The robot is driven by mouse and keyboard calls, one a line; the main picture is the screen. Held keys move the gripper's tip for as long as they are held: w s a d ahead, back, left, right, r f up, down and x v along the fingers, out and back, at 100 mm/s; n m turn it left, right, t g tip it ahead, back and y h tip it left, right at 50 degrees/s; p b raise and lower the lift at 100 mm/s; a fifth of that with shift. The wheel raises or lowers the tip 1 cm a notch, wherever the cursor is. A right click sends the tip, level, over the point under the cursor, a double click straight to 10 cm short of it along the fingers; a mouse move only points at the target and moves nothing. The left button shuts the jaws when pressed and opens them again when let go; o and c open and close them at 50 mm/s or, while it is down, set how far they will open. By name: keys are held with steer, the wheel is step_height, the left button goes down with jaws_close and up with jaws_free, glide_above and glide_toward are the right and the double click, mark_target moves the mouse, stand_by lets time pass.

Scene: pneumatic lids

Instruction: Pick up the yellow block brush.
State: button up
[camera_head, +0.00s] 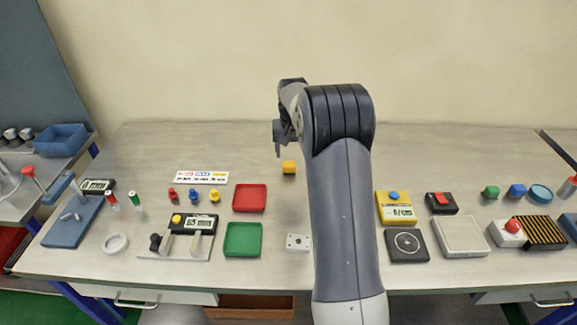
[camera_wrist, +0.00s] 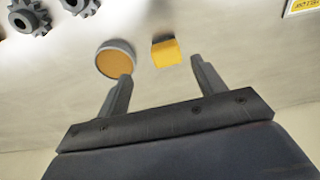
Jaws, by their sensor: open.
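A small yellow block, which looks like the yellow block brush (camera_head: 289,167), lies on the bench just left of my arm in the head view. No bristles can be made out. In the wrist view the yellow block (camera_wrist: 166,53) shows just past my fingertips, nearer the right finger. My gripper (camera_wrist: 160,70) is open and empty, with the two fingers well apart. In the head view my gripper (camera_head: 282,138) is partly hidden by my own wrist and appears above and behind the block.
A round grey-rimmed disc with an orange face (camera_wrist: 115,60) lies close beside the block, by the left finger. Dark gears (camera_wrist: 30,16) lie farther left. Red (camera_head: 249,198) and green (camera_head: 243,239) trays stand left of my arm. My arm hides part of the bench.

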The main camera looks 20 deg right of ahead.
mark_target(289, 163)
step_height(289, 163, down, 2)
steer(key=shift+w, duration=0.15)
steer(key=f, duration=0.1)
steer(key=w+f+p, duration=0.1)
steer(key=f+p, duration=0.1)
steer(key=f, duration=0.1)
steer(key=shift+w+a, duration=0.1)
steer(key=shift+w, duration=0.2)
steer(key=shift+f, duration=0.6)
steer(key=shift+c, duration=0.5)
steer(key=c, duration=1)
steer(key=shift+o, duration=0.2)
